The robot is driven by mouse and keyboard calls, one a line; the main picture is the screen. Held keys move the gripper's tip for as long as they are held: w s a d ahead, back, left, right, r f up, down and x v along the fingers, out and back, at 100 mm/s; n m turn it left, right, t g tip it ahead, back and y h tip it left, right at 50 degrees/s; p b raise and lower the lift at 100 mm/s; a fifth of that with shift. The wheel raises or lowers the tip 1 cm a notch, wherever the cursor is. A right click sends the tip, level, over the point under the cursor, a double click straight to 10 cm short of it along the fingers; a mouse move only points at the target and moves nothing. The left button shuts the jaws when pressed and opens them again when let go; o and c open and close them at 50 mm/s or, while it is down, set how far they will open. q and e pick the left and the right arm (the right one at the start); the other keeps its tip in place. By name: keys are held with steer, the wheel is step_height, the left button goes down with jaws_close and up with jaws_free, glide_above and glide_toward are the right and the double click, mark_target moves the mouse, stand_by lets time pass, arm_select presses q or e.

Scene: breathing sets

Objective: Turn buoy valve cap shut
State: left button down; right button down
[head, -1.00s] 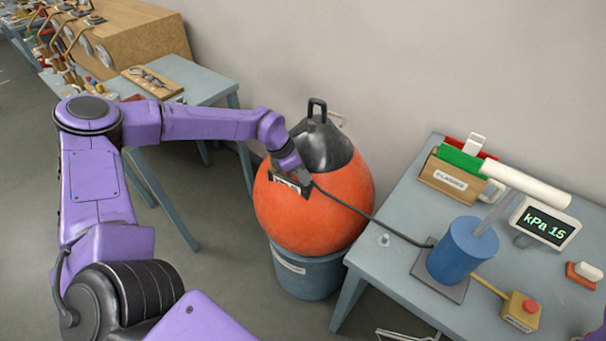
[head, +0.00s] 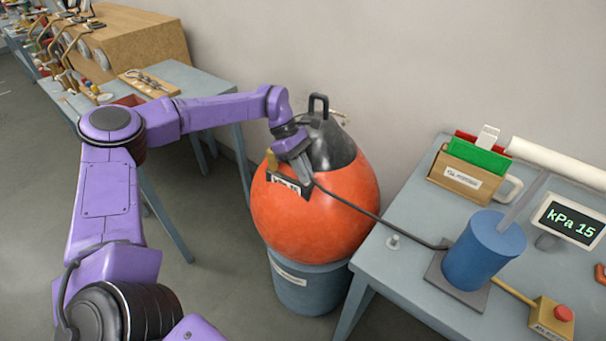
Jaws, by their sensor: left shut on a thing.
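The orange buoy (head: 330,222) with a dark grey top and handle sits upright in a blue-grey bucket (head: 305,285). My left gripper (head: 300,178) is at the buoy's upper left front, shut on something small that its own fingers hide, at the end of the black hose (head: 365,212). The valve cap cannot be made out clearly; a small tan-yellow piece (head: 271,160) shows just left of the gripper. My right gripper is out of view.
The hose runs right to a blue pump cylinder (head: 484,250) on the right table (head: 405,275). A gauge (head: 570,220) there reads kPa 15. A wooden holder (head: 462,180) with red and green folders stands behind. Another table (head: 205,85) is at the left.

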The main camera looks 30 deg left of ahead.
arm_select(q)
steer(key=shift+m, duration=0.4)
steer(key=c, duration=1.2)
jaws_free()
